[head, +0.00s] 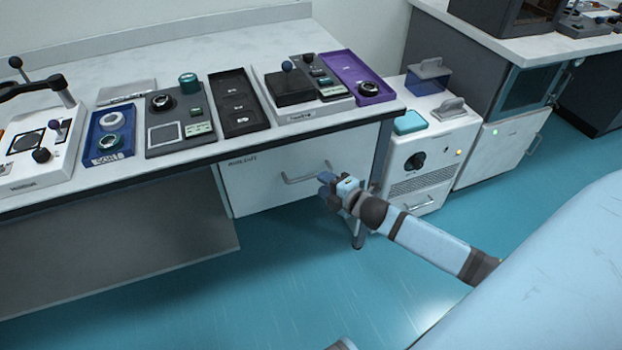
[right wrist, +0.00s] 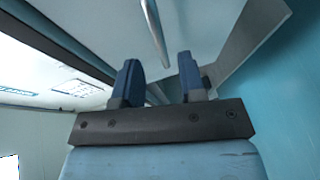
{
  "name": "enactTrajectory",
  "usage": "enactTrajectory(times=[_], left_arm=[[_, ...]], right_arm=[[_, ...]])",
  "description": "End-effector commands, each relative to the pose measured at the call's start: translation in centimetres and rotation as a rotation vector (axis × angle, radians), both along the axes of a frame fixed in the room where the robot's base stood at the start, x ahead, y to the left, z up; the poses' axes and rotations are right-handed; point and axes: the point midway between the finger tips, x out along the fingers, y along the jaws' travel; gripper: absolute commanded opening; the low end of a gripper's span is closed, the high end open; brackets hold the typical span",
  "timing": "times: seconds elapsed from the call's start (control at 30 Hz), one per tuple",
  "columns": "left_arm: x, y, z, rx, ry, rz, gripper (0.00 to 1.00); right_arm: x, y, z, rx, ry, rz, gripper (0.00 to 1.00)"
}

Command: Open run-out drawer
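The run-out drawer (head: 262,190) is a white front under the table, with dark lettering at its upper left. It looks shut. Its metal bar handle (head: 303,178) sticks out, and its right end is close to my right gripper (head: 328,187). In the right wrist view the two blue fingers of my right gripper (right wrist: 158,82) stand apart with a gap between them. The handle (right wrist: 155,32) shows as a bar beyond the fingertips, and nothing is between the fingers. My left gripper is not in view.
The table (head: 185,158) carries a purple tray (head: 345,68), a blue tray (head: 92,150), a dark tray (head: 225,85) and several instruments. A white cabinet (head: 425,165) is further right. The blue floor (head: 290,270) in front is clear.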

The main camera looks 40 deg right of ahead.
Motion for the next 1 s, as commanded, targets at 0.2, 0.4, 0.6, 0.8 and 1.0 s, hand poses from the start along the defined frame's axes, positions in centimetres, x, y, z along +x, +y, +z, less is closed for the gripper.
enactTrajectory(times=[0.2, 0.4, 0.6, 0.8, 1.0], left_arm=[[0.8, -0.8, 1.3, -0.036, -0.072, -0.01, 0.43], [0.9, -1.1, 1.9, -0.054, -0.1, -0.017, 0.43], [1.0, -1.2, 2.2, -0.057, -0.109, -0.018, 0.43], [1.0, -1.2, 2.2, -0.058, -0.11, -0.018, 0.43], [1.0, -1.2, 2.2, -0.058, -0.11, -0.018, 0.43]], right_arm=[[3.7, 0.6, -0.8, 0.0, -0.001, 0.0, 0.37], [5.3, 0.9, -1.1, 0.0, 0.0, 0.0, 0.37], [5.6, 1.0, -1.1, 0.0, 0.001, 0.0, 0.37], [5.6, 1.0, -1.1, 0.001, 0.001, 0.0, 0.21], [5.5, 1.0, -1.1, 0.001, 0.001, 0.0, 0.0]])
